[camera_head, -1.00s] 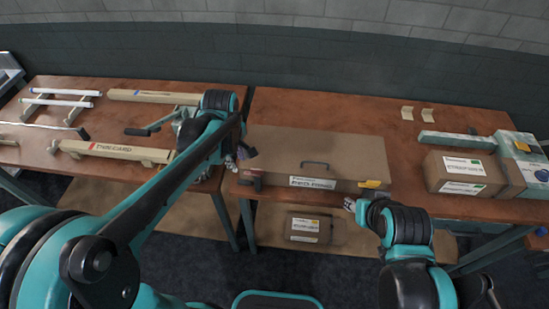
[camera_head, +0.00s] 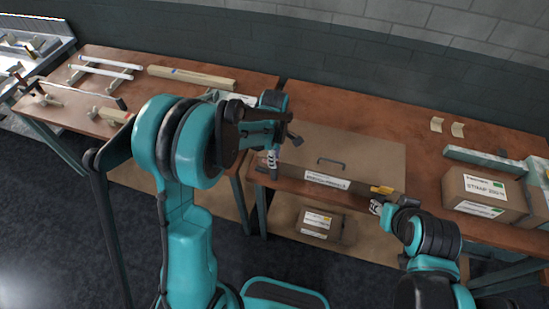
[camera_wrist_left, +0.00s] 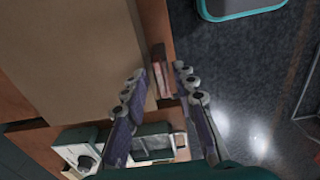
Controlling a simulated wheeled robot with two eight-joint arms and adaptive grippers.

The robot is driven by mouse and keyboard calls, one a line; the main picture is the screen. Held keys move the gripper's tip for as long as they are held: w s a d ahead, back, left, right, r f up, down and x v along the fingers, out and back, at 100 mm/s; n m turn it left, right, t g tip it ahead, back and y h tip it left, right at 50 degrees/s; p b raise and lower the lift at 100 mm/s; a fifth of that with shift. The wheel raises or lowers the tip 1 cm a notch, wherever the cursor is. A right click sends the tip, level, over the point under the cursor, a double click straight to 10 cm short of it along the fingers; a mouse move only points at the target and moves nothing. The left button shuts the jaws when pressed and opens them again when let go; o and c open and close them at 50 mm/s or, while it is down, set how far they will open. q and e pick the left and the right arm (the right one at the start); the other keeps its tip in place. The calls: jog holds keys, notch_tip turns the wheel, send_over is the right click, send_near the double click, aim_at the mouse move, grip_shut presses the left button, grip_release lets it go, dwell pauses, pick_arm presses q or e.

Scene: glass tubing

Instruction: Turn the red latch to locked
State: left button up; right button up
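The red latch (camera_wrist_left: 162,80) shows in the left wrist view as a small brown-red block at the edge of the large brown case (camera_wrist_left: 75,50). My left gripper (camera_wrist_left: 160,74) is open, with one fingertip on each side of the latch; contact cannot be told. In the head view my left gripper (camera_head: 271,158) is over the front left corner of the case (camera_head: 365,152) and makes the latch hard to pick out. A yellow latch (camera_head: 382,190) is on the case's front right. My right gripper (camera_head: 377,207) is just in front of it; its fingers are too small to read.
Boxes (camera_head: 482,193) stand on the right of the table (camera_head: 415,125). Glass tubes (camera_head: 105,68) rest on supports on the left table. My left arm covers part of that table.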

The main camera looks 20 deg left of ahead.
pick_arm(q)
grip_shut()
jog(key=shift+m, duration=0.4)
jog(key=m+b, duration=0.1)
jog(key=m, duration=0.2)
jog(key=shift+f, duration=0.1)
jog(key=m+b, duration=0.1)
jog(key=m, duration=0.2)
jog(key=shift+m, duration=0.4)
jog(key=m, duration=0.5)
jog(key=shift+b, duration=0.35)
jog(key=m, duration=0.5)
jog(key=shift+m+b, duration=0.3)
